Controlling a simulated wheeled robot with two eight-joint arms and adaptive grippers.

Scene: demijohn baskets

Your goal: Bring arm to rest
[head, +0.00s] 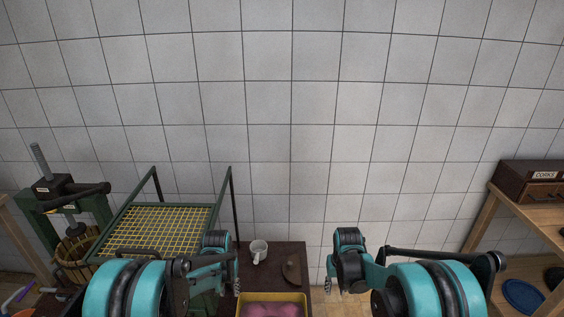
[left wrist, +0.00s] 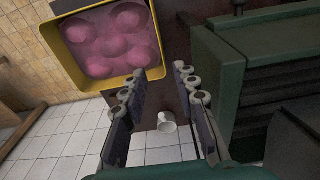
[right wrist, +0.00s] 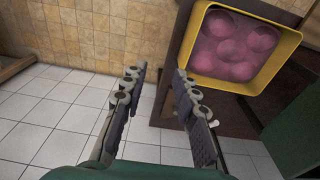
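My left gripper (head: 236,286) points down at the left of the yellow crate in the head view. In the left wrist view its fingers (left wrist: 160,75) are apart with nothing between them. My right gripper (head: 328,286) hangs to the right of the crate in the head view. In the right wrist view its fingers (right wrist: 158,75) are also apart and empty. Both arms are bent and roughly mirror each other at the bottom of the head view.
A yellow crate (head: 272,296) with pink contents sits at the front of a dark table (head: 290,249). A white mug (head: 258,250) stands behind it. A green rack with yellow mesh (head: 155,228) and a press (head: 60,215) are left. A corks box (head: 532,181) is on the right shelf.

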